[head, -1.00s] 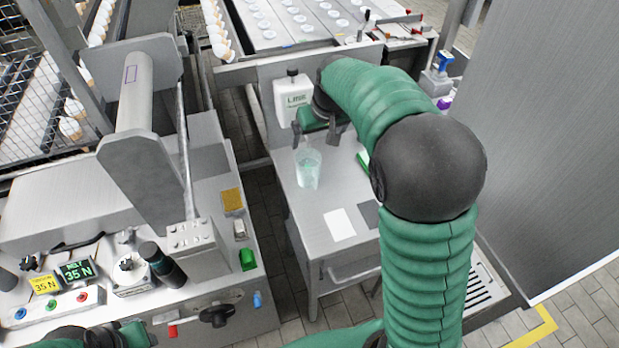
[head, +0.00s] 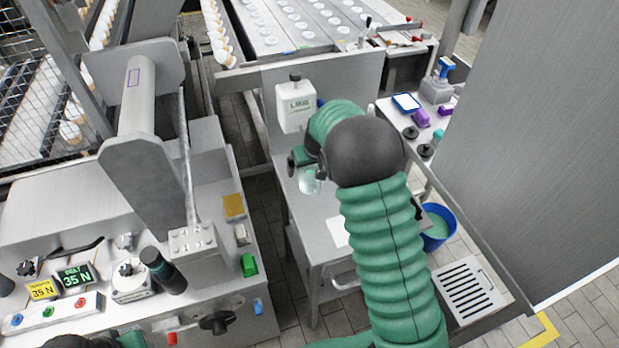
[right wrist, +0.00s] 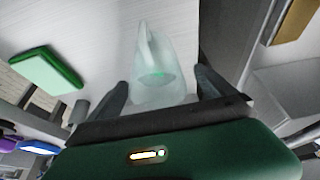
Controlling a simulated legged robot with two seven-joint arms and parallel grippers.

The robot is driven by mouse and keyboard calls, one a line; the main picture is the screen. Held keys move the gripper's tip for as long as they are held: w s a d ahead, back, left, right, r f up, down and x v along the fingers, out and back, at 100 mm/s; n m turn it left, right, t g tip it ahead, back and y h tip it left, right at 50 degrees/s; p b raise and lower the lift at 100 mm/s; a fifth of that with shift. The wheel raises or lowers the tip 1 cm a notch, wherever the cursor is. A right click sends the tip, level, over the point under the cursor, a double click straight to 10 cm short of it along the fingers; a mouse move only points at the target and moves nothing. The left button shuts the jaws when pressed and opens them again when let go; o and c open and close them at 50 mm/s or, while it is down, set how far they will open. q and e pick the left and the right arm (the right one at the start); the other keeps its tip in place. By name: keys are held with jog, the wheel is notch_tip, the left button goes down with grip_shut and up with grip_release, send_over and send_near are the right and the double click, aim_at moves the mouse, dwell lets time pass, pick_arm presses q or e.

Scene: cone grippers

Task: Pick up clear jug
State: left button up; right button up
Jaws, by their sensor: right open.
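The clear jug (head: 310,184) stands on the grey side table, partly hidden by my right gripper (head: 306,168). In the right wrist view, the pale, see-through jug (right wrist: 156,72) has its handle toward the top and a green mark on it. My right gripper (right wrist: 160,88) is open, with one finger on either side of the jug's near part. I cannot tell whether the fingers touch it. Only a piece of my left arm shows at the bottom left of the head view, and its gripper is out of sight.
A white card (head: 338,231) lies in front. A green-edged pad (right wrist: 47,70) lies left of the jug in the wrist view. A blue bucket (head: 438,228) is at right, and a machine (head: 205,275) at left.

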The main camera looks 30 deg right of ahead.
jog(key=shift+s+d, duration=0.1)
jog(key=shift+d, duration=0.2)
jog(key=c, duration=0.8)
jog(key=shift+a, duration=0.1)
grip_shut()
jog(key=shift+r, duration=0.15)
jog(key=s+a+r, duration=0.2)
jog(key=s, duration=0.5)
jog(key=s+a+r, duration=0.1)
jog(key=s+r, duration=0.1)
jog(key=s, duration=0.6)
jog(key=shift+s+a+r+b, duration=0.2)
jog(key=shift+a+r+b, duration=0.15)
jog(key=shift+r+b, duration=0.05)
dwell(1.0)
